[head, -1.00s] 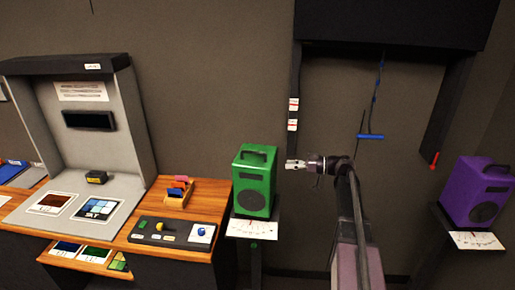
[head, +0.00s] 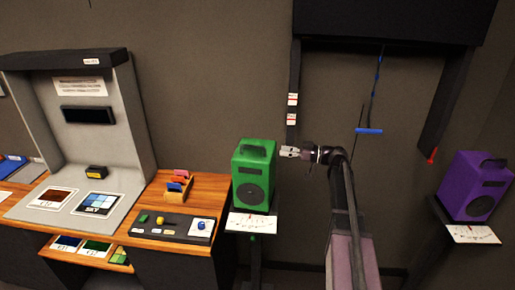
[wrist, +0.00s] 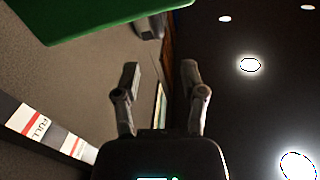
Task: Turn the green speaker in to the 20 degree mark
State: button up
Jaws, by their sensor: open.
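The green speaker (head: 254,178) stands upright on a small stand at the middle of the head view. A white dial card (head: 252,224) with tick marks and a red mark lies at its front; its numbers are too small to read. My gripper (head: 287,152) is to the right of the speaker near its top, apart from it. In the wrist view the gripper (wrist: 160,78) has its two fingers spread with nothing between them. The speaker's green side (wrist: 90,18) shows at the top left of that view, beyond the fingertips.
A purple speaker (head: 479,187) stands on its own stand at the right. A wooden desk (head: 212,186) with a control panel (head: 172,226) is left of the green speaker. A dark post with red-and-white labels (head: 292,100) and a hanging blue handle (head: 369,131) are behind my arm.

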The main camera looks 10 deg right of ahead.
aim_at(261, 148)
jog(key=x, duration=1.1)
jog(key=shift+a, duration=0.3)
grip_shut()
